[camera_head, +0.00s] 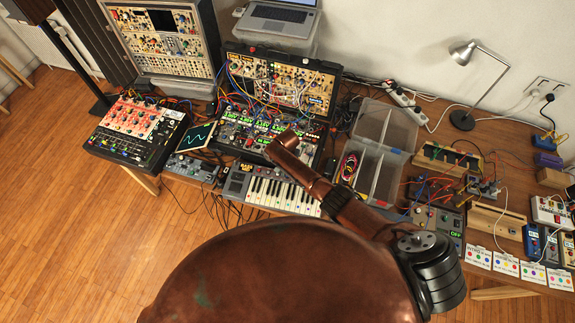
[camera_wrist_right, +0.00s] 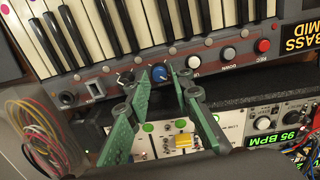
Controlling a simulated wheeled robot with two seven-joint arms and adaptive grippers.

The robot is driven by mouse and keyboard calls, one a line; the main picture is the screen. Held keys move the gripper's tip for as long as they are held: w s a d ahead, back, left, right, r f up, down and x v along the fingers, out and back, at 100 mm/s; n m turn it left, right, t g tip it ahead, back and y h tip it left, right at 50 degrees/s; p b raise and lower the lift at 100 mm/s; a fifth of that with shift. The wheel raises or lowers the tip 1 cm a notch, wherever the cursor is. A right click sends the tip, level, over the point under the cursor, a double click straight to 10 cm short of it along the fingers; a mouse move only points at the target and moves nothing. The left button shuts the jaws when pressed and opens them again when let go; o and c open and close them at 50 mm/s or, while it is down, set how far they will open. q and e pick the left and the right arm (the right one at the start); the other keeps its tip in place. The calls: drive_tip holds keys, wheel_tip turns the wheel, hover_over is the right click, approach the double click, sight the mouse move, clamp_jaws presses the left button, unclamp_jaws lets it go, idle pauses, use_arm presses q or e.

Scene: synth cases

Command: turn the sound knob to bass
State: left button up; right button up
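In the right wrist view, a small blue knob (camera_wrist_right: 160,73) sits in the control strip of the keyboard (camera_wrist_right: 110,70). The green fingers of my right gripper (camera_wrist_right: 164,78) stand apart, one on each side of this knob. I cannot tell whether they touch it. A display (camera_wrist_right: 301,37) at the keyboard's end shows BASS and MID in yellow letters. The pointer mark on the knob is too small to read. In the head view, the keyboard (camera_head: 281,195) lies partly behind my right arm. My right gripper is hidden there, and my left gripper is out of view.
Push buttons (camera_wrist_right: 228,53) sit beside the knob. A synth panel (camera_wrist_right: 175,140) with a yellow switch lies just past the strip. A bundle of wires (camera_wrist_right: 42,130) is at left. Cabled modules (camera_head: 275,80), a compartment box (camera_head: 378,172) and a lamp (camera_head: 470,90) crowd the table.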

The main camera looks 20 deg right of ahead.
wheel_tip(320, 180, up, 11)
idle(0.3)
drive_tip(key=shift+d+f, duration=0.1)
drive_tip(key=shift+f, duration=0.05)
idle(0.4)
